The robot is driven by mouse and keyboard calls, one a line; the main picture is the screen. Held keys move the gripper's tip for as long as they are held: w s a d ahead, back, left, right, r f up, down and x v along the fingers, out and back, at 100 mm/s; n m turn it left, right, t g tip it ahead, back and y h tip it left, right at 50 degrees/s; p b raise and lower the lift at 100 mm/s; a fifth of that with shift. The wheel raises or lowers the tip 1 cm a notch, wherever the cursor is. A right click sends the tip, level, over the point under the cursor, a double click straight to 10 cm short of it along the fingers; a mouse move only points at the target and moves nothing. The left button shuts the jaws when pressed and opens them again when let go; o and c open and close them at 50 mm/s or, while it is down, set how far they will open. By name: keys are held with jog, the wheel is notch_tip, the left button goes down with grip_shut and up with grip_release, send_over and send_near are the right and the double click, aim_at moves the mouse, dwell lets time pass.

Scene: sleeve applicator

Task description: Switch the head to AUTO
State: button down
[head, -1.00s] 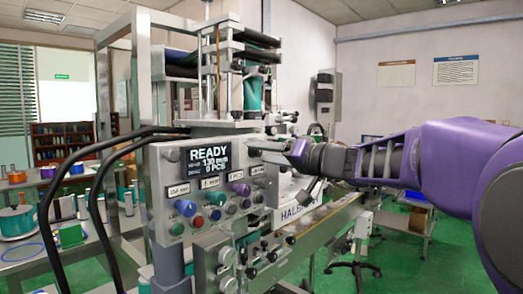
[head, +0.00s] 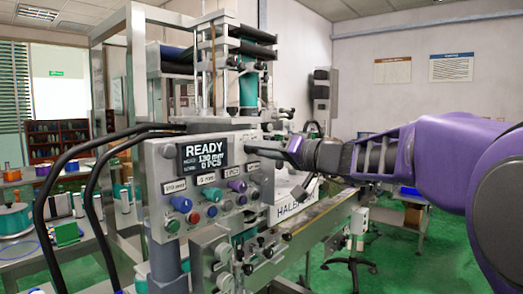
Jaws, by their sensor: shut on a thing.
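The sleeve applicator's control panel (head: 162,205) stands left of centre. Its screen (head: 205,155) reads READY, 130 mm and 0 PCS. Labelled knobs and coloured buttons sit below the screen, with a purple knob (head: 238,186) at the right. My gripper (head: 268,152) reaches in from the right, at the panel's upper right edge beside the screen. Its jaws are shut on a small part there, seemingly a selector switch. The fingers hide most of that part, so its setting and any AUTO mark cannot be read.
A conveyor (head: 320,220) runs behind and below my arm. A bench with spools (head: 15,218) stands at the left. Open green floor (head: 400,270) lies at the lower right.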

jog(key=m+b, duration=0.2)
jog(key=m, duration=0.1)
jog(key=shift+m, duration=0.4)
jog(key=m, duration=0.4)
jog(key=shift+m+b, duration=0.4)
jog(key=shift+m, duration=0.3)
jog(key=c, duration=0.6)
grip_release()
jog(key=shift+d, duration=0.1)
